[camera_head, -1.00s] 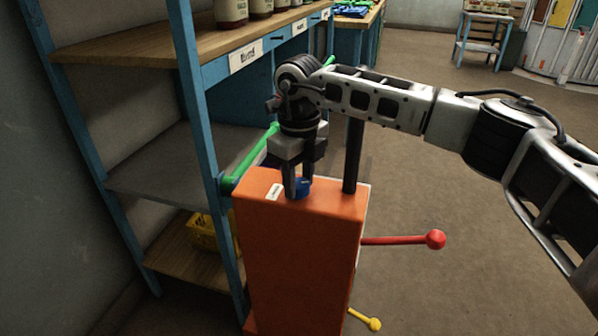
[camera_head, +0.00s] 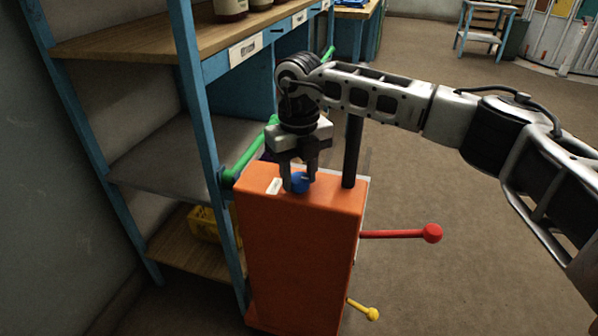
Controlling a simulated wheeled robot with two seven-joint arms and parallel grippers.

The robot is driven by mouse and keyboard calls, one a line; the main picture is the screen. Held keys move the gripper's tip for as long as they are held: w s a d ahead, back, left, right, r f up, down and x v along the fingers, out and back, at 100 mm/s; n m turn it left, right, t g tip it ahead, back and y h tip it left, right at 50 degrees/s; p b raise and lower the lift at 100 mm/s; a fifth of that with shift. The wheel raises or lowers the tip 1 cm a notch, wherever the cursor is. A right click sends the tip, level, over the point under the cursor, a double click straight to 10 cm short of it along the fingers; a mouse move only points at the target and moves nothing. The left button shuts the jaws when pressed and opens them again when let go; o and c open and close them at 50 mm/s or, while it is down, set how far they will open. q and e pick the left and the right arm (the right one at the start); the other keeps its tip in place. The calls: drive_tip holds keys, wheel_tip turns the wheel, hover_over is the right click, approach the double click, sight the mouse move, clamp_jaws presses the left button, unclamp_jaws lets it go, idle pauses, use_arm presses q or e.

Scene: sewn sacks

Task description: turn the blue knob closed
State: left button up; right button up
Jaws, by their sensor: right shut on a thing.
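The blue knob (camera_head: 299,183) sits on top of the orange cabinet (camera_head: 297,235), near its front edge. My right gripper (camera_head: 299,182) points down from above and is shut on the blue knob, with its fingers on either side of it. The fingers hide part of the knob, and I cannot read how far it is turned. My left gripper is not in view.
A red-knobbed lever (camera_head: 431,233) and a yellow-knobbed lever (camera_head: 372,313) stick out to the cabinet's right. A black post (camera_head: 352,150) rises from its top. A green bar (camera_head: 250,152) and blue-framed shelving (camera_head: 196,120) stand at left.

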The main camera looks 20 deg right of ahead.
sight(299, 177)
drive_tip(key=o, duration=1)
drive_tip(key=shift+r, duration=0.15)
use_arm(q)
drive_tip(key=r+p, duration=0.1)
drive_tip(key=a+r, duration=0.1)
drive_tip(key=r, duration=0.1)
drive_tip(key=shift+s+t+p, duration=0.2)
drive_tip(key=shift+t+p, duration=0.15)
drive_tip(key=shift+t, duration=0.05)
use_arm(e)
wheel_tip(299, 177, up, 16)
drive_tip(key=shift+f, duration=0.1)
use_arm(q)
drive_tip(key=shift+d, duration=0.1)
